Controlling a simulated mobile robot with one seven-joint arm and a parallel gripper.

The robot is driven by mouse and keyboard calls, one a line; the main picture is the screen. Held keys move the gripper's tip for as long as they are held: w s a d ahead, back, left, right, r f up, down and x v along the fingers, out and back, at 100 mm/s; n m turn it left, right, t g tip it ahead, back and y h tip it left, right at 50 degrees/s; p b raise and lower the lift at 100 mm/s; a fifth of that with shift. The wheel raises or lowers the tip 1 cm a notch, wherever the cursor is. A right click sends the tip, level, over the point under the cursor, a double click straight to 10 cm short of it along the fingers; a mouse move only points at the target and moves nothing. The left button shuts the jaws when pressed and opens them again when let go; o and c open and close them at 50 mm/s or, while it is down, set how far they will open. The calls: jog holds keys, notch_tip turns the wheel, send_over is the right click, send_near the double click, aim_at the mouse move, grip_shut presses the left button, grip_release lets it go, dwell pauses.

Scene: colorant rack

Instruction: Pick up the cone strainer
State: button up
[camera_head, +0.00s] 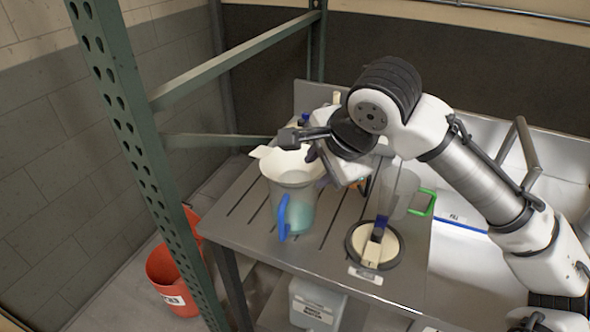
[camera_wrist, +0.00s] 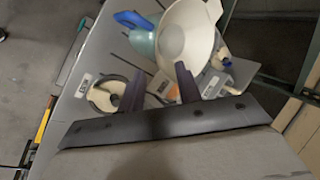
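The cone strainer (camera_head: 291,167) is a cream-white cone with a wide rim and a tab at its left. It sits in the top of a translucent jug (camera_head: 301,212) with a blue handle and teal contents. In the wrist view the strainer (camera_wrist: 203,38) is at the top centre. My gripper (camera_head: 303,143) is above the strainer's far rim in the head view, partly hiding it. In the wrist view my gripper (camera_wrist: 157,82) has its two fingers apart with nothing held between them. The right fingertip appears close to the strainer's rim; I cannot tell whether they touch.
A round dark-rimmed container (camera_head: 358,252) with a brush across it stands at the table's front. A clear container with a green handle (camera_head: 423,202) is behind it. A green rack post (camera_head: 150,160) rises at left. Orange buckets (camera_head: 168,277) stand on the floor.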

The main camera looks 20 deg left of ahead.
aim_at(308, 180)
jog(key=shift+p+x, duration=0.75)
jog(key=shift+x, duration=2.05)
jog(key=shift+s+a, duration=0.15)
jog(key=shift+s, duration=0.05)
grip_shut()
